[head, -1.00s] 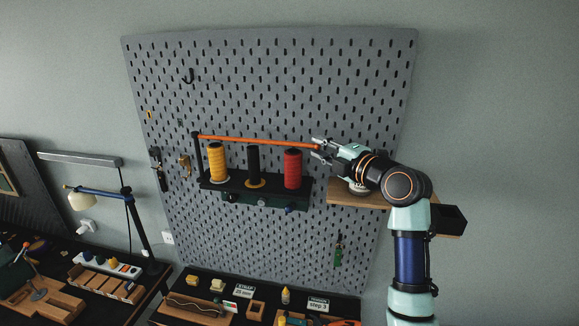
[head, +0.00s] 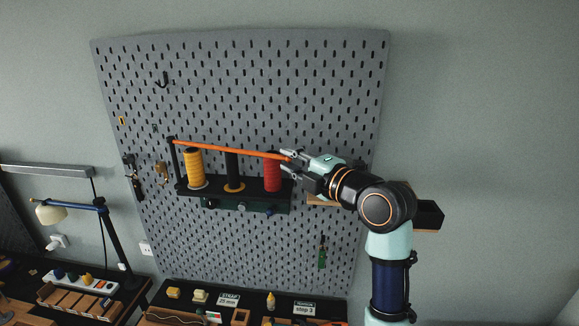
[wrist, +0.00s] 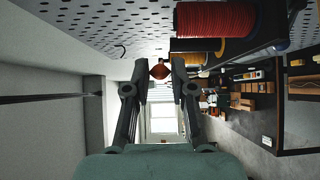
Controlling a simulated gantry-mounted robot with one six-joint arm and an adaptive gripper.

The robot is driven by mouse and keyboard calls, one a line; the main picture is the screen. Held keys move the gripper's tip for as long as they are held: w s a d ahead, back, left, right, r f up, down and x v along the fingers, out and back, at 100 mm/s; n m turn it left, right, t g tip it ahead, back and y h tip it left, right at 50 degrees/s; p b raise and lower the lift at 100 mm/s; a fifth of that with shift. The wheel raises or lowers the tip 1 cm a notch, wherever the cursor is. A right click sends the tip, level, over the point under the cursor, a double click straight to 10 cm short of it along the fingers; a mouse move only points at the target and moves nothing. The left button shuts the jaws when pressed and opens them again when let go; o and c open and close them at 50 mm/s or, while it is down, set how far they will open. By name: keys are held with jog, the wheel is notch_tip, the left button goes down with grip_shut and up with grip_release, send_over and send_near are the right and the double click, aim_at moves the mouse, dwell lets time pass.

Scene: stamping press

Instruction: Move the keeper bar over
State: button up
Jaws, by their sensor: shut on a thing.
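The keeper bar (head: 225,150) is a thin orange rod. Its left end meets a black upright post (head: 173,157) at the rack's left end. It runs right, sloping slightly down across the tops of the yellow spool (head: 195,170), black spool (head: 231,170) and red spool (head: 272,172). My gripper (head: 288,161) is shut on the bar's right end, just right of the red spool. In the wrist view, a reddish-orange rounded end (wrist: 159,71) sits between my fingertips. The red spool (wrist: 215,20) also shows there, above right.
The black spool rack (head: 235,196) is mounted on a grey pegboard (head: 330,80). A wooden shelf (head: 322,200) lies right of the rack, partly behind my arm. A lamp (head: 105,225) and a cluttered bench are below. The board above the bar is mostly bare.

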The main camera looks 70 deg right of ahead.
jog(key=shift+s+a, duration=0.1)
jog(key=shift+a, duration=1)
jog(key=w+a, duration=0.2)
jog(key=a, duration=0.8)
jog(key=shift+w, duration=0.25)
jog(key=shift+r, duration=0.1)
jog(key=w+a+p, duration=0.1)
jog(key=w+a, duration=0.4)
jog(key=a, duration=0.3)
jog(key=shift+a, duration=0.3)
dwell(0.6)
jog(key=shift+w, duration=0.1)
jog(key=w+a+p, duration=0.2)
jog(key=w+a, duration=0.5)
jog(key=shift+w, duration=0.25)
dwell(0.9)
